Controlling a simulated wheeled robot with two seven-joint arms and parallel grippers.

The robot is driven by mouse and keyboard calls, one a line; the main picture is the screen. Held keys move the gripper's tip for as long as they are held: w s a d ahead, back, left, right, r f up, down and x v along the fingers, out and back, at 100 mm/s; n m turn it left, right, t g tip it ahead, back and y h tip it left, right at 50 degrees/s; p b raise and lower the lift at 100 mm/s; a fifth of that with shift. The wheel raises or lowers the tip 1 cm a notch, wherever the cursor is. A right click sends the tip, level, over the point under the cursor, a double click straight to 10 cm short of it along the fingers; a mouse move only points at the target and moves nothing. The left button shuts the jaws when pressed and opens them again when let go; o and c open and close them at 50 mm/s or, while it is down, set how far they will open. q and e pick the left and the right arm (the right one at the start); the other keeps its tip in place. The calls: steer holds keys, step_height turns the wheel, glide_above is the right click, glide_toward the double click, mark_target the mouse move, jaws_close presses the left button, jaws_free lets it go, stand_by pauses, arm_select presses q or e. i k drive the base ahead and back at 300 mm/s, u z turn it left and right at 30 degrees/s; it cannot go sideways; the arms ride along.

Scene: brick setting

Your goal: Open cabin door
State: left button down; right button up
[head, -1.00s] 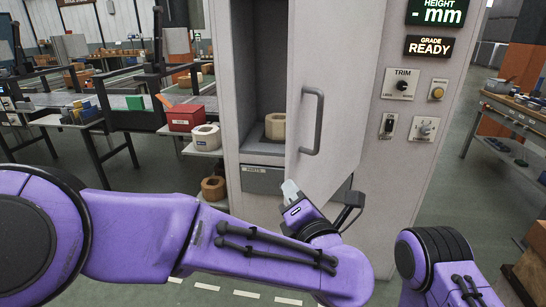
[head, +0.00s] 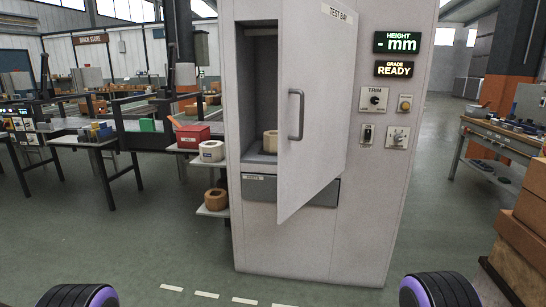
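The cabin door (head: 322,100), a light grey panel marked TEST BAY with a vertical grey handle (head: 297,115), stands ajar on the cabinet (head: 374,215). Its left edge swings out toward me. Through the gap on the left I see the dark inside and a tan ring-shaped block (head: 270,141) on the inner floor. Neither of my grippers is in view.
A drawer (head: 260,187) sits below the door opening. Lit displays (head: 397,42) and knobs are on the right of the cabinet. A side shelf holds a red box (head: 193,136) and a white block (head: 211,151). A workbench (head: 505,138) and brown boxes (head: 522,245) stand right. The floor ahead is clear.

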mark_target(317, 40)
steer(key=u, duration=0.25)
steer(key=i, duration=1.35)
steer(key=z, duration=1.2)
